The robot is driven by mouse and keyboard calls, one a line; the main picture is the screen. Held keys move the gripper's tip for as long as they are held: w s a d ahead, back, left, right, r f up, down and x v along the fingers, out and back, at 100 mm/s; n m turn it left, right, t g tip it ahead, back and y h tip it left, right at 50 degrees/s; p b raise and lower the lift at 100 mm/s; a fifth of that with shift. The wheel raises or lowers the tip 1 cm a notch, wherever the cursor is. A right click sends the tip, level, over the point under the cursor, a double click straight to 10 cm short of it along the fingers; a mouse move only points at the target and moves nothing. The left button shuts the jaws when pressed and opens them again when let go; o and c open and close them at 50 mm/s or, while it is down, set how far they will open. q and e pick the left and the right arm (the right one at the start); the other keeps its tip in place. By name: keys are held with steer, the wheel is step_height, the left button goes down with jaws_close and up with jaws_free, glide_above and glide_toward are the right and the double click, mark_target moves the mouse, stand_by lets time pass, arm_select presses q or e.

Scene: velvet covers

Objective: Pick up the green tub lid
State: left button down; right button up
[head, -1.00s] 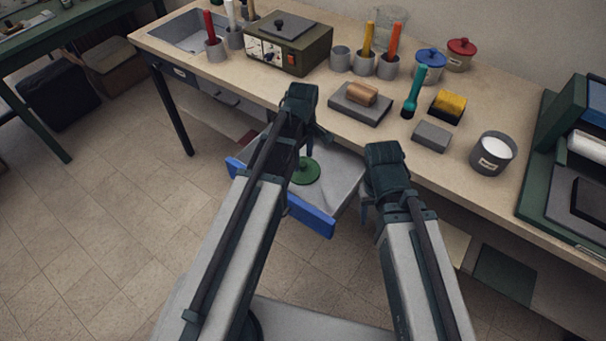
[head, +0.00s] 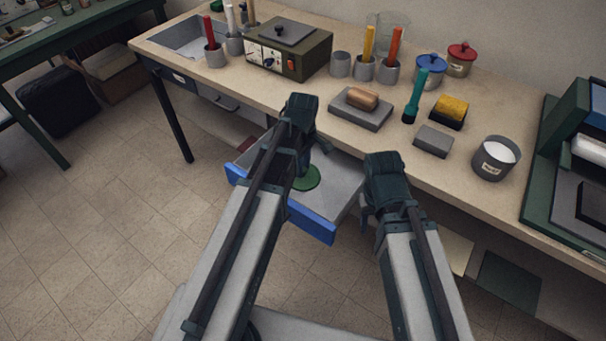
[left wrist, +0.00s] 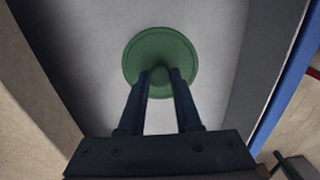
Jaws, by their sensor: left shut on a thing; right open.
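The green tub lid (head: 308,179) lies in an open drawer with a blue front (head: 310,222), below the bench edge. It is a round disc with a small knob, and my left arm partly hides it in the head view. In the left wrist view the lid (left wrist: 143,52) is at the fingertips. My left gripper (left wrist: 160,76) is shut on the lid's knob. I cannot tell whether the lid touches the drawer floor. My right gripper (head: 368,218) is to the right of the drawer, open, with its fingers mostly hidden.
The drawer's walls stand close around the left gripper. The bench (head: 290,92) above holds a grey block with a wooden-topped piece (head: 362,103), a teal-handled brush (head: 415,98), a white-filled pot (head: 494,158) and a blue-lidded tub (head: 430,70). Floor at left is open.

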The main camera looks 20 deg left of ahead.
arm_select(q)
step_height(320, 180, up, 10)
steer(key=p, duration=1)
